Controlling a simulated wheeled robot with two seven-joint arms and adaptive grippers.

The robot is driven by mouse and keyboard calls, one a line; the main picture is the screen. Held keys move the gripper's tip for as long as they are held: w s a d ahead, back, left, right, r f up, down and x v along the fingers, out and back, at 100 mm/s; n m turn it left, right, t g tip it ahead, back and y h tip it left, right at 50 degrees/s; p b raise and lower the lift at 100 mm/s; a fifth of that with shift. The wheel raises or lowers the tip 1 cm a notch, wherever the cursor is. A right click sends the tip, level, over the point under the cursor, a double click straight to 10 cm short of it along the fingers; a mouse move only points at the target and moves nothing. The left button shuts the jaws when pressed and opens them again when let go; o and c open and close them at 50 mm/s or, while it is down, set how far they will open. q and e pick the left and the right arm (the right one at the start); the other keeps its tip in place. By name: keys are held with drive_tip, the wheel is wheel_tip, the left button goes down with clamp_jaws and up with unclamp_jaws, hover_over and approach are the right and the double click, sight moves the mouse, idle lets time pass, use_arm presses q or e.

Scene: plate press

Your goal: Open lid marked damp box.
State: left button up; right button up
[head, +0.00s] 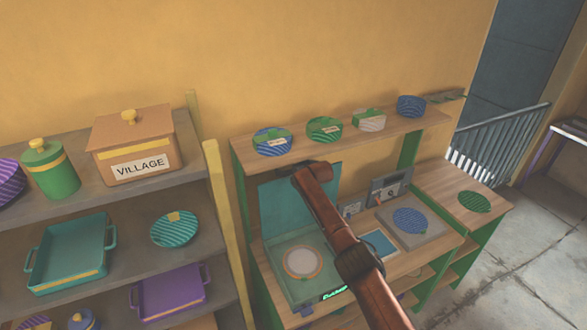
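A teal-green box (322,276) stands on the wooden bench, with a pale round piece (302,262) inside. A teal panel (275,205), which looks like its hinged lid, stands raised at the back. A small bright green label (335,293) on the box's front edge is too small to read, so I cannot confirm it says damp box. My reddish-brown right arm comes in from the lower right and crosses in front of the box and the panel's right side. No fingertips show on it, and whether it touches the panel is unclear. My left gripper is out of view.
Left shelves hold a brown box marked VILLAGE (139,166), a green jar (50,173) and a teal tray (70,252). A ledge (345,137) above the bench holds several patterned dishes. A control panel (390,187) and blue plate (409,220) sit right of the box. Floor is clear at right.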

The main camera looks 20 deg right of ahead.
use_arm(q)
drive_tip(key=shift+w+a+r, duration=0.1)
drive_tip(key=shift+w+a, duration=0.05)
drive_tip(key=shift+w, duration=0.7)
use_arm(e)
drive_tip(key=s+d, duration=0.1)
drive_tip(key=s, duration=1.2)
drive_tip(key=shift+r, duration=0.3)
